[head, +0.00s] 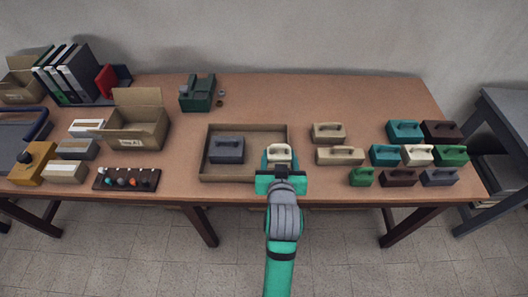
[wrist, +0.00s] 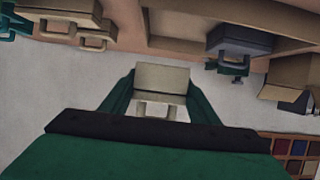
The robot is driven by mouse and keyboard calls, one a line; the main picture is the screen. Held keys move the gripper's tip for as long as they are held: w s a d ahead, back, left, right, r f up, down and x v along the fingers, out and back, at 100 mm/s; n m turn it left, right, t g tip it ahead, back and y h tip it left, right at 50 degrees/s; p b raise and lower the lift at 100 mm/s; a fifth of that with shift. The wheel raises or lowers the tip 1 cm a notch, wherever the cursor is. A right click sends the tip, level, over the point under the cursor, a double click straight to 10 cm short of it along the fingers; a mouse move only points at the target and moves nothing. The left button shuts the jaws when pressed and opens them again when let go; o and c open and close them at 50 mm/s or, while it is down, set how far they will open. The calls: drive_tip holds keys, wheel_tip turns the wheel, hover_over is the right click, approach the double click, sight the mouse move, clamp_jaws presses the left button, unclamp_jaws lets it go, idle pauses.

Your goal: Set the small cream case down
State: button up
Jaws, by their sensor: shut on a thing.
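The small cream case (head: 279,150) is held in my gripper (head: 280,165). It appears over the right front part of a shallow brown tray (head: 248,127), at the tray's right side; its height above it is hard to judge. In the wrist view the cream case (wrist: 163,78) sits between the two green fingers of my gripper (wrist: 160,95), its handle towards the palm. A dark grey case (head: 227,149) stands in the left part of the tray and also shows in the wrist view (wrist: 240,38). My gripper hides the tray's right front corner.
Two beige cases (head: 329,132) (head: 340,155) stand right of the tray. Several coloured cases, one of them teal (head: 405,130), crowd the table's right end. An open cardboard box (head: 137,125) and a dark rack (head: 126,179) are at left. A green machine (head: 197,95) stands behind.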

drive_tip(key=w+a+f, duration=0.1)
drive_tip(key=w+f, duration=0.1)
drive_tip(key=w, duration=0.1)
drive_tip(key=w+a+f, duration=0.1)
drive_tip(key=w+f, duration=0.2)
drive_tip(key=w, duration=0.1)
drive_tip(key=w+a+f, duration=0.1)
drive_tip(key=w+f, duration=0.2)
drive_tip(key=w, duration=0.1)
drive_tip(key=shift+w+f, duration=0.1)
drive_tip(key=shift+f, duration=0.1)
drive_tip(key=shift+w+a+f, duration=0.15)
drive_tip(key=shift+w+f, duration=0.15)
drive_tip(key=shift+f, duration=1.6)
drive_tip(key=shift+f, duration=0.15)
drive_tip(key=o, duration=1.1)
drive_tip(key=shift+c, duration=0.2)
